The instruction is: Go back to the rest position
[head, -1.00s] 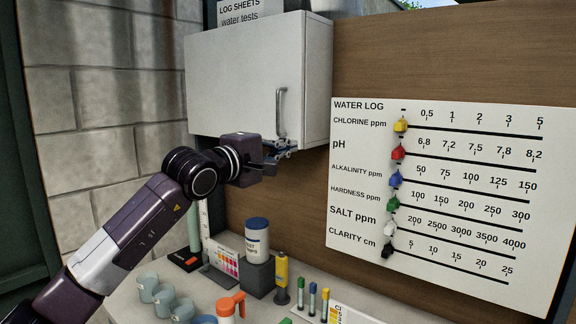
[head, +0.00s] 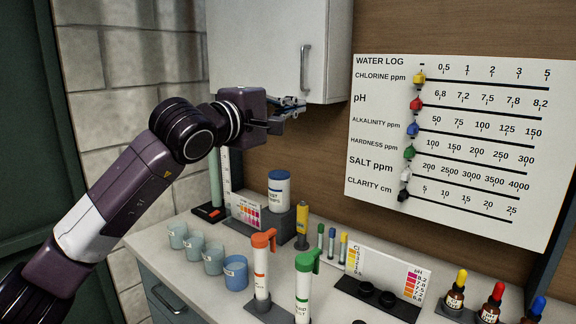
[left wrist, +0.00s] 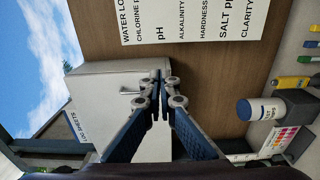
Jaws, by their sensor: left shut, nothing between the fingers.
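My left gripper (head: 290,108) is shut and empty. In the head view it is in the air just below the front of the closed white wall cabinet (head: 265,45), above the counter. In the left wrist view the shut fingers (left wrist: 158,92) show in front of the cabinet (left wrist: 110,85) and the wooden wall. Its fingers hold nothing. My right gripper is not in view.
The counter below holds several cups (head: 235,273), an orange-topped tube (head: 261,268), a green-topped tube (head: 304,285), a white jar (head: 279,190) and dropper bottles (head: 455,298). The water log board (head: 450,215) hangs on the wall at right. The air above the counter is free.

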